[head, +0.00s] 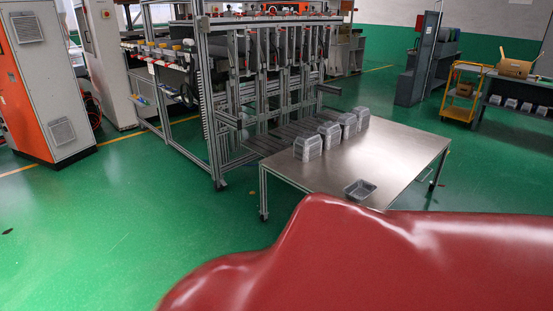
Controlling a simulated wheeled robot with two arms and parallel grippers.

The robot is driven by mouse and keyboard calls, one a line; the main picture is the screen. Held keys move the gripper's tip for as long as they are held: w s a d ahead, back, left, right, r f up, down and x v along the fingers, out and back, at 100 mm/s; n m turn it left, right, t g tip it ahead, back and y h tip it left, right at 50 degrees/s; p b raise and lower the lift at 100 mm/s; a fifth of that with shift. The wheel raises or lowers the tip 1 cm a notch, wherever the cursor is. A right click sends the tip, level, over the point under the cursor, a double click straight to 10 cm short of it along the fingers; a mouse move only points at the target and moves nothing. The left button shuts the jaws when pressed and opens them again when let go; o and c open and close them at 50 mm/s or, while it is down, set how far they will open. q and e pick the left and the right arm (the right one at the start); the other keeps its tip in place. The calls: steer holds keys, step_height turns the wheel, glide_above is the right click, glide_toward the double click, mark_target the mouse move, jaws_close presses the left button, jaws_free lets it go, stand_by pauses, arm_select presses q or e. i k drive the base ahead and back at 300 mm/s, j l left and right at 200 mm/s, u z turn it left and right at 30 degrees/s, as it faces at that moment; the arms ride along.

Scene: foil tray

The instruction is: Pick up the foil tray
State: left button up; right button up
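A single shallow silver foil tray (360,189) lies open side up near the front edge of the metal table (395,158). Several stacks of foil trays (308,147) stand in a row along the table's far left side. Neither of my grippers is in view. A large dark red surface fills the bottom of the head view and hides the floor in front of the table and part of its near edge.
A metal-framed machine (270,80) stands directly behind the table. An orange and white cabinet (40,85) is at the left. A yellow cart (461,95) and a bench with a cardboard box (515,67) are at the right. Green floor is clear left of the table.

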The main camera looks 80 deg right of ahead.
mark_target(358, 191)
steer(key=z, duration=3.4)
steer(key=i+u, duration=0.15)
steer(key=i, duration=0.4)
steer(key=i+l+u, duration=0.15)
steer(key=i, duration=0.35)
steer(key=i+l+u, duration=0.15)
steer(key=i, duration=0.35)
steer(key=i+l+u, duration=0.15)
steer(key=i+l, duration=0.15)
steer(key=i, duration=0.25)
steer(key=i+l+u, duration=0.15)
steer(key=i+l, duration=0.2)
steer(key=i, duration=0.1)
